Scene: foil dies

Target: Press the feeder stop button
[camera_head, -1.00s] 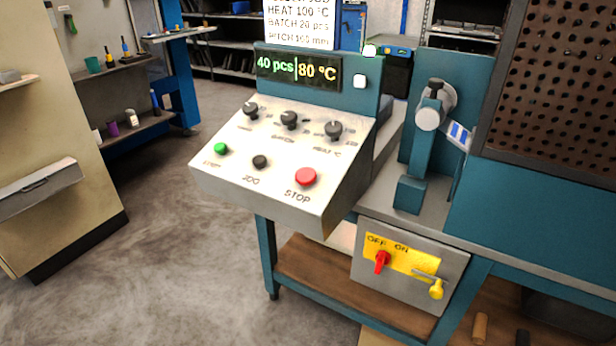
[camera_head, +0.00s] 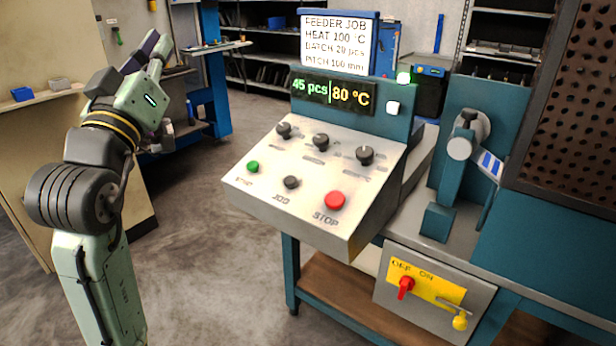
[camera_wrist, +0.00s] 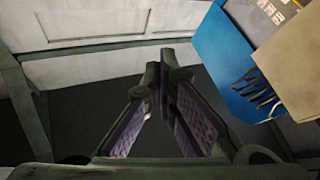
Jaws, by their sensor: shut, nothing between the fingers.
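The red STOP button (camera_head: 335,201) sits at the front right of the sloped control panel (camera_head: 300,215). A green button (camera_head: 253,167) and a black JOG button (camera_head: 291,182) are to its left. Several black knobs are in the row above. My gripper (camera_head: 148,45) is up at the left in the head view, well apart from the panel. In the wrist view my gripper (camera_wrist: 160,75) is shut with its fingertips together and nothing between them; no button shows there.
A job sign (camera_head: 336,43) stands above the display. A grey switch box (camera_head: 420,290) with a red OFF/ON switch is below right. A teal machine (camera_head: 560,240) is at the right. Open floor (camera_head: 200,260) lies between my arm and the panel.

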